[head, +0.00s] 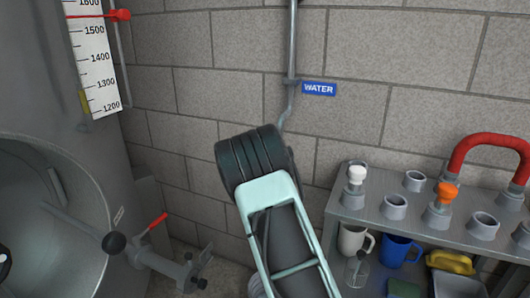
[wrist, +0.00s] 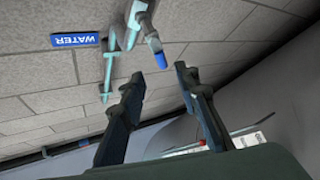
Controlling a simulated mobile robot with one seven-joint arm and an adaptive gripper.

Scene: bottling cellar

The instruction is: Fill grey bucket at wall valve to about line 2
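The wall valve (wrist: 132,22) shows at the top of the wrist view, with a lever ending in a blue grip (wrist: 155,46) and a pale pipe-like part (wrist: 107,72) beside it. My gripper (wrist: 158,75) is open and empty. Its fingertips point toward the blue grip, which lies just beyond the gap between them and looks apart from them. In the head view the water pipe (head: 291,60) runs down the wall beside the blue WATER sign (head: 319,89); my arm hides the valve and gripper. I cannot make out the grey bucket or its lines in either view.
A large steel tank (head: 60,225) with a level scale (head: 95,60) and a red-handled valve (head: 157,221) stands left. A shelf unit (head: 358,211) with fittings, a red hose (head: 490,140), a white mug (head: 352,241) and a blue mug (head: 397,250) stands right.

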